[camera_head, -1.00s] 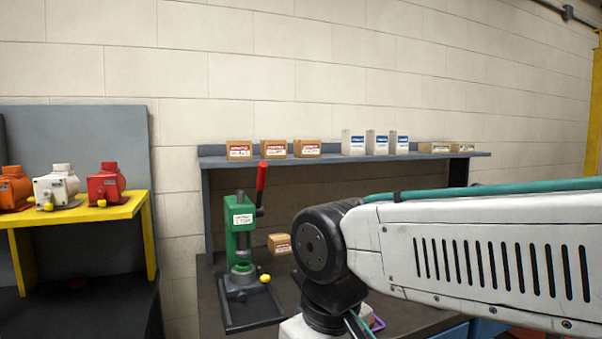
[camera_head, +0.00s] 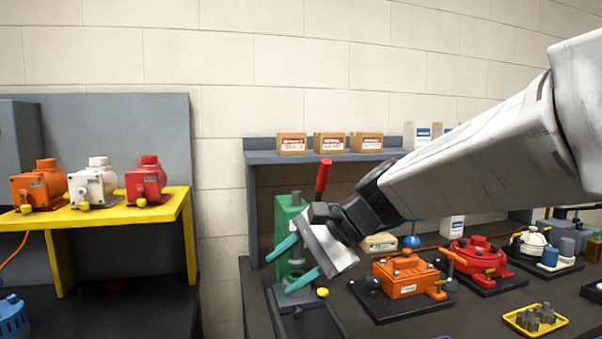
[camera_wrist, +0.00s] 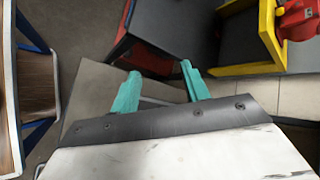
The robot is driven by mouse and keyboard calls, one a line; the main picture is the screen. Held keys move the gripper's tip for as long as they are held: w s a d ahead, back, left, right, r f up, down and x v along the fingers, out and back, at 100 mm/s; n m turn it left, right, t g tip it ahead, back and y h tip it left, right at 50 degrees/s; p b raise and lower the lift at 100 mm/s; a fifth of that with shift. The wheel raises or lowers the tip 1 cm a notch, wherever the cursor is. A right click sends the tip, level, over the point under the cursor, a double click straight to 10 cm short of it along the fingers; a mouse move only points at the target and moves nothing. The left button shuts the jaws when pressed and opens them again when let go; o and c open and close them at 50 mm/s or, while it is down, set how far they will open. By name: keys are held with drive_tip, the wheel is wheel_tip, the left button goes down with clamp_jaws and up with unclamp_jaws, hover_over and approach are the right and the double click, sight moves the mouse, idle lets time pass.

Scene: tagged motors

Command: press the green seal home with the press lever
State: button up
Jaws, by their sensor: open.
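The green press (camera_head: 287,212) stands on the bench, with its red lever handle (camera_head: 323,176) pointing up. My gripper (camera_head: 278,276) is open and empty, its teal fingers in front of the press in the head view, below the lever handle. I cannot tell how far in front it is. The gripper hides much of the press's middle, and I cannot make out the green seal clearly. The wrist view shows the open fingers (camera_wrist: 158,76) over floor and bench edges, with neither press nor lever in sight.
Orange (camera_head: 404,275) and red (camera_head: 478,262) motors on dark plates stand right of the press, with a yellow tray (camera_head: 535,332) nearer. A yellow stand (camera_head: 165,208) with several motors is at the left. Boxes line the shelf (camera_head: 300,156) behind.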

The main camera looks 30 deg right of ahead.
drive_tip(key=w+d+r+m+t, duration=0.55)
drive_tip(key=w+d+m, duration=0.3)
drive_tip(key=d, duration=0.25)
drive_tip(key=m+t+h, duration=0.3)
drive_tip(key=m+t, duration=0.3)
drive_tip(key=m, duration=0.2)
approach(327, 175)
drive_tip(key=x, duration=0.5)
drive_tip(key=shift+w+r, duration=0.1)
drive_tip(key=shift+w, duration=0.2)
drive_tip(key=x, duration=0.7)
drive_tip(key=shift+w+r, duration=0.1)
drive_tip(key=shift+w, duration=0.3)
clamp_jaws()
